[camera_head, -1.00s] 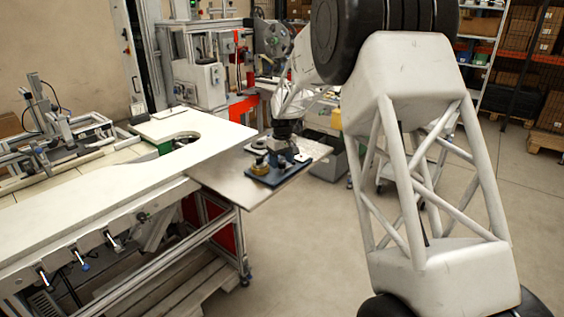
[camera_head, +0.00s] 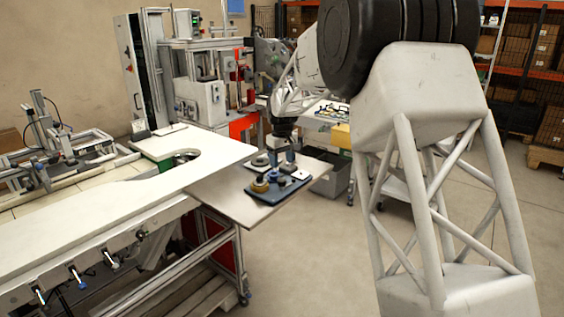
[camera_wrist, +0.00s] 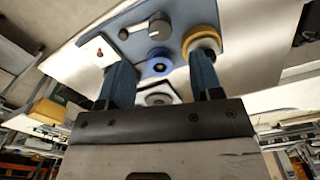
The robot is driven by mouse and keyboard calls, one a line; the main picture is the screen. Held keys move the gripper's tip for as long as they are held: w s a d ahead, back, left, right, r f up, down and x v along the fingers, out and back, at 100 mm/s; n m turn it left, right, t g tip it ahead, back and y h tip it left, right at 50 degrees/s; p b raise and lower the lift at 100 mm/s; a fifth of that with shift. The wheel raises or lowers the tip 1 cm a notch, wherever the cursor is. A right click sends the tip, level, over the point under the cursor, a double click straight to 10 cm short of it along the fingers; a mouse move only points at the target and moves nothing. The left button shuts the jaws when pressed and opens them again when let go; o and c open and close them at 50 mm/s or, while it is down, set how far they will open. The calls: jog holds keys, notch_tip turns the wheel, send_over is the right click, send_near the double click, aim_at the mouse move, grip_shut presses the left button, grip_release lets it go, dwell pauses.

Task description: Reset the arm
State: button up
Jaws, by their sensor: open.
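My gripper (camera_head: 283,154) is above the small metal side table (camera_head: 225,193) in the head view. In the wrist view my gripper (camera_wrist: 160,80) has its two blue fingers apart, with nothing held between them. A blue tray (camera_head: 262,195) lies on the side table.
A large white worktable (camera_head: 120,208) with a curved cutout stands at the left. Machinery (camera_head: 205,85) stands behind it. A grey bin (camera_head: 333,176) is on the floor behind the side table. Open floor (camera_head: 310,260) lies in front of the side table.

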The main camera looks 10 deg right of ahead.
jog(key=shift+s, duration=0.1)
jog(key=s+d+r+m, duration=0.15)
jog(key=s+r, duration=0.25)
jog(key=s, duration=0.6)
jog(key=s+d+r+m+t, duration=0.1)
jog(key=s+d+r, duration=0.15)
jog(key=s, duration=0.65)
jog(key=s+d+r+m, duration=0.1)
jog(key=s+r, duration=0.3)
jog(key=s, duration=0.6)
jog(key=s+d+f+m, duration=0.1)
jog(key=s+f, duration=0.1)
jog(key=s, duration=1.2)
jog(key=s+d+f+m+t, duration=0.1)
jog(key=s+f, duration=0.2)
jog(key=s, duration=1.2)
jog(key=shift+f+t, duration=0.25)
jog(key=shift+t, duration=0.05)
